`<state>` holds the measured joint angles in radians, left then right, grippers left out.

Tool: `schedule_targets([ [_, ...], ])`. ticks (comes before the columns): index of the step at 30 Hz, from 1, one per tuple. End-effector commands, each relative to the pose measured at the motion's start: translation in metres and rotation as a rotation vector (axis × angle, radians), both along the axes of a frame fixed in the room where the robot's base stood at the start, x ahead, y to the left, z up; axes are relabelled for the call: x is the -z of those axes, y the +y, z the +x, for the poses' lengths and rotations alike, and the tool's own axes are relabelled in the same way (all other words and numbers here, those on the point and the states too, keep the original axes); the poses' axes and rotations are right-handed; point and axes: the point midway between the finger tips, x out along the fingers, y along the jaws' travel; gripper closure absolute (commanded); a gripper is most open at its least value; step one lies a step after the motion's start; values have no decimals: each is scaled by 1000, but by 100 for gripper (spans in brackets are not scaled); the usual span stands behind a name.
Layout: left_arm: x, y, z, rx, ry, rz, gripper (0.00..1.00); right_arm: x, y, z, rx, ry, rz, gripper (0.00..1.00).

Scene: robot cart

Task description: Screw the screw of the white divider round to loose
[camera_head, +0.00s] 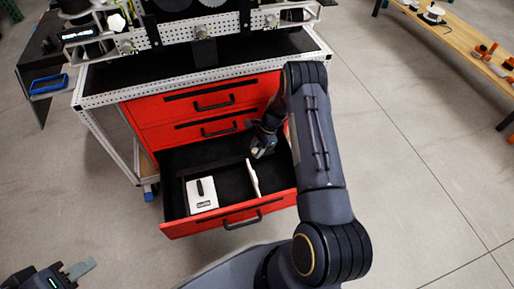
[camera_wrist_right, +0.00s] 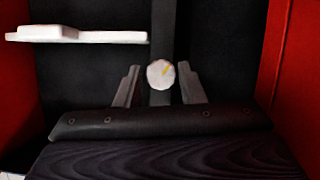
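The white divider (camera_head: 252,178) stands upright in the open bottom drawer, right of its middle. In the head view the right gripper (camera_head: 262,151) reaches into the drawer's back right. My left gripper (camera_head: 78,270) is at the lower left, away from the cart; its finger gap is unclear.
The red drawer (camera_head: 180,230) is pulled out, its walls close around the right gripper. A white box (camera_head: 201,204) with a black part lies in its left side. Shut red drawers (camera_head: 160,108) are above. A wooden bench (camera_head: 470,45) stands far right; the floor between is clear.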

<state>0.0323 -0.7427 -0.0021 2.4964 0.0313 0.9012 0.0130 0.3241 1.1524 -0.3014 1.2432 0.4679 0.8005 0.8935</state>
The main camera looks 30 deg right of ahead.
Motion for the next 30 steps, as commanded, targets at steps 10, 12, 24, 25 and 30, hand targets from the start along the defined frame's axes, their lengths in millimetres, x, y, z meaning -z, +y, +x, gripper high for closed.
schedule_targets([
  [10, 0, 0, 0, 0, 0, 0, 64, 0, 0, 1, 1, -2, -1, 50],
  [12, -1, 0, 0, 0, 0, 0, 64, -2, -1, 1, 1, -3, -1, 50],
  [24, -23, 0, 0, 0, 0, 0, 64, -52, -20, -1, 2, -3, -1, 50],
  [25, -25, 0, 0, 0, 0, 0, 64, -57, -22, -2, 2, -3, -1, 50],
  [30, -30, 0, 0, 0, 0, 0, 64, -72, -29, -3, 2, -1, 0, 50],
])
